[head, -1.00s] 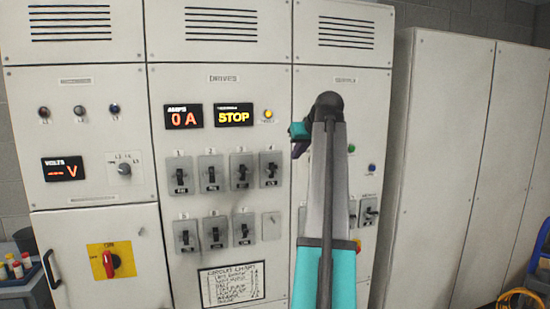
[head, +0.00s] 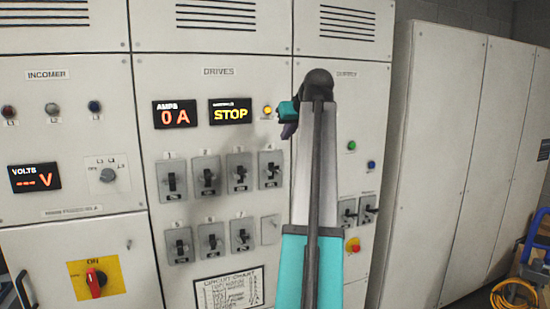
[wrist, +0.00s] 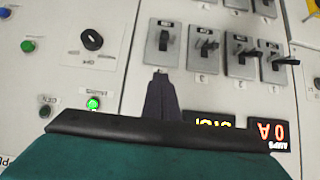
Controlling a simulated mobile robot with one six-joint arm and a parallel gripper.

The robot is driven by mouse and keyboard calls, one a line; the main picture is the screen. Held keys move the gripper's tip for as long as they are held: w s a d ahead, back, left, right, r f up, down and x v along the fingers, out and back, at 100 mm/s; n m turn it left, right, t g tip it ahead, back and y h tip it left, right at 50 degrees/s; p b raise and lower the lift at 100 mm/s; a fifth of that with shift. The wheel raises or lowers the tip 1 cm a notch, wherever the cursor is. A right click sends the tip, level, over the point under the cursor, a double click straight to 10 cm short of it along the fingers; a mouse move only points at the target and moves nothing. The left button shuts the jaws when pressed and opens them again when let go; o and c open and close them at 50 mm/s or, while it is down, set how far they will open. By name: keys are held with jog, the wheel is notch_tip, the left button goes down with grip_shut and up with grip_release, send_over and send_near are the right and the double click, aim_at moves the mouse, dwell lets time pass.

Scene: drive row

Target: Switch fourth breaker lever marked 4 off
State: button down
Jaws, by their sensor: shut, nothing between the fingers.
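The fourth breaker (head: 270,170) is the rightmost in the upper row under DRIVES in the head view. It has a grey plate and a dark lever. In the wrist view, where the panel appears upside down, the same breaker (wrist: 163,42) is leftmost of its row. I cannot tell its lever's exact position. My gripper (head: 288,130) is shut and empty, up and right of this breaker in the head view. In the wrist view my gripper's fingertips (wrist: 160,75) appear just below the breaker's plate, with no clear contact.
Breaker 3 (head: 239,172) is close beside it. A lower row of breakers (head: 210,238) lies beneath. The STOP display (head: 230,112) and a lit yellow lamp (head: 267,110) sit above. Tall plain cabinets (head: 440,170) stand at right.

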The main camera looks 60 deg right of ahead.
jog(key=shift+w+a, duration=0.1)
jog(key=shift+w, duration=0.2)
jog(key=p, duration=0.4)
send_over(274, 169)
jog(key=s, duration=0.1)
jog(key=f, duration=0.7)
jog(key=shift+d, duration=0.25)
jog(key=shift+s+a+f+p, duration=0.2)
jog(key=shift+s+f+p, duration=0.1)
jog(key=shift+f, duration=0.4)
jog(key=shift+s+a+f+p, duration=0.15)
jog(key=shift+s+f+p, duration=0.15)
jog(key=shift+f, duration=0.4)
